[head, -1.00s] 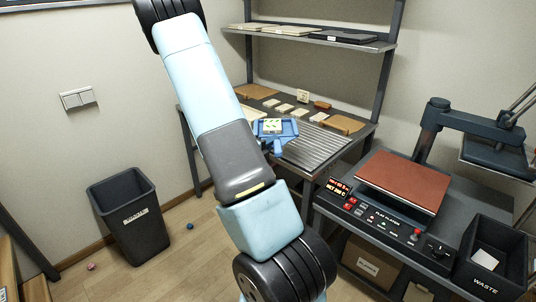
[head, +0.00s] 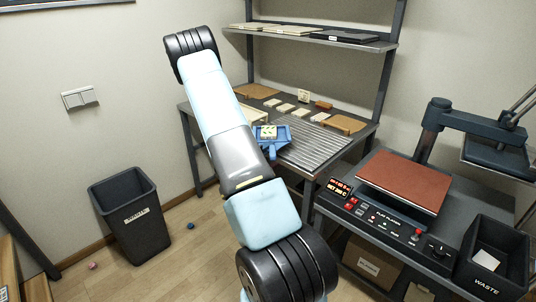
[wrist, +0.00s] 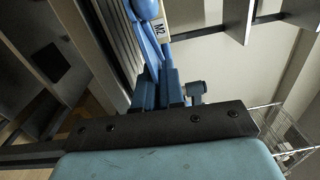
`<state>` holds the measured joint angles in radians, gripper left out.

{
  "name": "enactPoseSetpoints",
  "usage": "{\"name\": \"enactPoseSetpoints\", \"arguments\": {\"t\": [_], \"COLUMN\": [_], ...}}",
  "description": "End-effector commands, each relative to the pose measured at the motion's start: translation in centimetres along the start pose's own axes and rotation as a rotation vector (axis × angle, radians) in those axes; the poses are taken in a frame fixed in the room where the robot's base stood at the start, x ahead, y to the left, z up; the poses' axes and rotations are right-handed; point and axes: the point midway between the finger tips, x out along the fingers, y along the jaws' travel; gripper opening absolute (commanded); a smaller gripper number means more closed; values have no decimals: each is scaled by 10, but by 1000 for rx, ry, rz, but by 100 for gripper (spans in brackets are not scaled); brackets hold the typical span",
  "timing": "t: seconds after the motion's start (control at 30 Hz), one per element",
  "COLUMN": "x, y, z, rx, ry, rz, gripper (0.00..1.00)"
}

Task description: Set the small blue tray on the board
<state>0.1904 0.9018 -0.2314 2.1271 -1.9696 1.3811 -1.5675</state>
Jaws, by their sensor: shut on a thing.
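The small blue tray (head: 283,135) shows in the head view past my forearm, at the left part of the bench, with a pale yellow-green labelled piece on it. In the wrist view its bright blue part (wrist: 147,10) runs down to my gripper (wrist: 157,75), whose dark blue fingers are shut on it. A label "M2" shows beside it. The tray appears to be above the bench; the exact gap is unclear. A cream board (head: 248,114) lies left of the tray, partly hidden by my arm. Brown boards lie at the back left (head: 256,91) and right (head: 341,123).
A ribbed metal surface (head: 318,146) lies right of the tray. Several small tiles (head: 285,108) line the back, below a shelf (head: 320,35) on posts. A press with a red-brown plate (head: 405,186) and a waste box (head: 490,255) stand right. A dark bin (head: 130,215) stands left.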

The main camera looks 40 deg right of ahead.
Motion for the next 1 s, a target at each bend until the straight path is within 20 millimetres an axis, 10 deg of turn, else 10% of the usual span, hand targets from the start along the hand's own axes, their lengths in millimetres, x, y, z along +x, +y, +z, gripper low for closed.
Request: {"name": "enactPoseSetpoints", "arguments": {"t": [0.83, 1.0], "x": [-2, -2], "y": [36, 36], "z": [-3, -3], "rx": [-2, -2], "ry": [0, 1], "rz": [-1, 1], "gripper": [0, 25]}}
